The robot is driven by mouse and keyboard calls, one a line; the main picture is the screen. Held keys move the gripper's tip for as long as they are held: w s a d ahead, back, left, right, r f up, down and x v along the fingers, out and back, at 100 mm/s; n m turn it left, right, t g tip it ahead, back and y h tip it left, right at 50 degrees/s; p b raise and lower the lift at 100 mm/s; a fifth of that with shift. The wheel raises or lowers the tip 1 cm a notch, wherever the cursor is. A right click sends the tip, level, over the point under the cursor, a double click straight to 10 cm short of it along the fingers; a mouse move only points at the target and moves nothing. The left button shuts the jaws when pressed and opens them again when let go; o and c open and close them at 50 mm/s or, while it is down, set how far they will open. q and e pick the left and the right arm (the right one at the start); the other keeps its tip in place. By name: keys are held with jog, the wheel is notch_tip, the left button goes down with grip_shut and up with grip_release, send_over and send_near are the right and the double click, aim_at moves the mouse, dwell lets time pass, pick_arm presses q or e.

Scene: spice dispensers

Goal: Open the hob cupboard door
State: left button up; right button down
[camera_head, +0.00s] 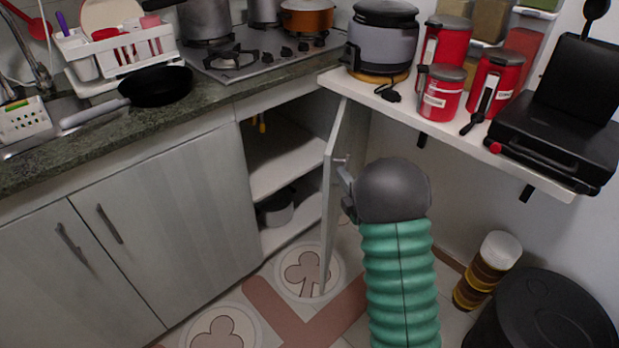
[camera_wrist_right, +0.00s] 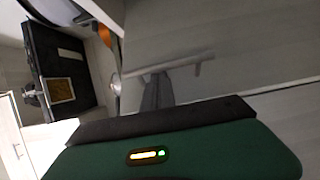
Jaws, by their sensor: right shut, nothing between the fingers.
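The hob cupboard door (camera_head: 338,170) stands swung outward below the hob, seen almost edge-on in the head view. The open cupboard (camera_head: 273,158) shows its shelves, with a pot (camera_head: 276,208) on the lower one. The door's bar handle (camera_head: 340,160) is on the side facing right; it also shows in the right wrist view (camera_wrist_right: 170,66). My right gripper (camera_head: 346,180) is beside the handle on that side of the door. In the right wrist view its fingers (camera_wrist_right: 158,92) are shut and empty, just below the bar. Any contact with the door is unclear. My left gripper is out of view.
The white shelf (camera_head: 455,130) above right holds a rice cooker (camera_head: 382,45), red canisters and a black grill (camera_head: 565,110). A black bin (camera_head: 545,310) and a stacked container (camera_head: 486,270) stand on the floor at right. Patterned floor lies clear before the cupboard.

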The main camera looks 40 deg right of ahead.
jog(key=s+d+b, duration=0.1)
jog(key=s+d, duration=0.5)
jog(key=d, duration=0.2)
jog(key=s+d+b, duration=0.1)
jog(key=s+d, duration=0.4)
jog(key=d, duration=0.4)
jog(key=shift+s+f+b, duration=0.15)
jog(key=shift+s+b, duration=0.15)
jog(key=shift+s, duration=0.1)
